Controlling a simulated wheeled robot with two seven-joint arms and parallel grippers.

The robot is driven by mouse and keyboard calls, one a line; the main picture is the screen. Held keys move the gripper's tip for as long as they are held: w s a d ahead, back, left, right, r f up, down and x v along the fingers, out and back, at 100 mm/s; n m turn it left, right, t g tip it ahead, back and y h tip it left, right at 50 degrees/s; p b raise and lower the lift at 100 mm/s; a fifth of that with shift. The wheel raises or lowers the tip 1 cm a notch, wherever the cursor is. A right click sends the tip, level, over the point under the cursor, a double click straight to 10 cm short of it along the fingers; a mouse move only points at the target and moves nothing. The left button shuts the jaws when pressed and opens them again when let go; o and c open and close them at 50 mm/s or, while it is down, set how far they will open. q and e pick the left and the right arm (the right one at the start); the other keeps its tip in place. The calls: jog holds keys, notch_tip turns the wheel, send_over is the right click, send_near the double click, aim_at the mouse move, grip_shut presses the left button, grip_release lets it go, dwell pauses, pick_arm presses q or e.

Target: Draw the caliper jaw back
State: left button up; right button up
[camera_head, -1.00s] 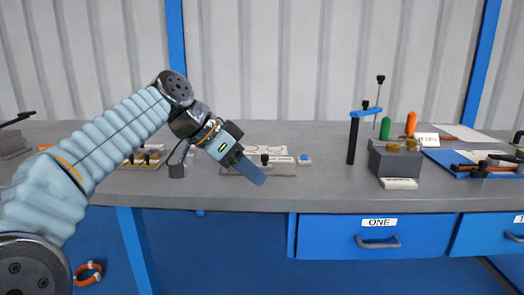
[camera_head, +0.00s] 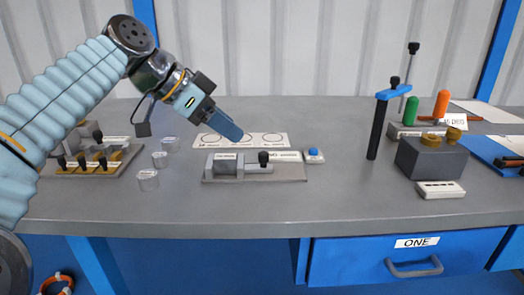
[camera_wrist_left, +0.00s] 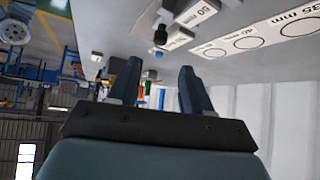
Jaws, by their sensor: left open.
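The caliper fixture is a grey base plate (camera_head: 290,170) on the bench. It carries a fixed block (camera_head: 225,163) on the left and a lower grey jaw block (camera_head: 252,167) beside it, with an upright black knob (camera_head: 263,157). My left gripper (camera_head: 233,131) is above and behind the fixture, apart from it, pointing down to the right. The left wrist view shows its two fingers (camera_wrist_left: 160,80) spread with nothing between them. The black knob also shows there (camera_wrist_left: 160,35), beyond the fingers. My right gripper is not in view.
A white card with circles (camera_head: 262,140) lies behind the fixture, and a blue button (camera_head: 314,155) sits to its right. Several clear cylinders (camera_head: 148,179) stand to the left. A blue-topped post (camera_head: 377,125) and a grey block (camera_head: 430,160) stand to the right.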

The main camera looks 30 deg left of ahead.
aim_at(263, 153)
pick_arm(q)
jog(key=x, duration=1.1)
jog(key=shift+w+f, duration=0.1)
jog(key=shift+w, duration=0.05)
grip_shut()
jog(key=shift+d, duration=0.1)
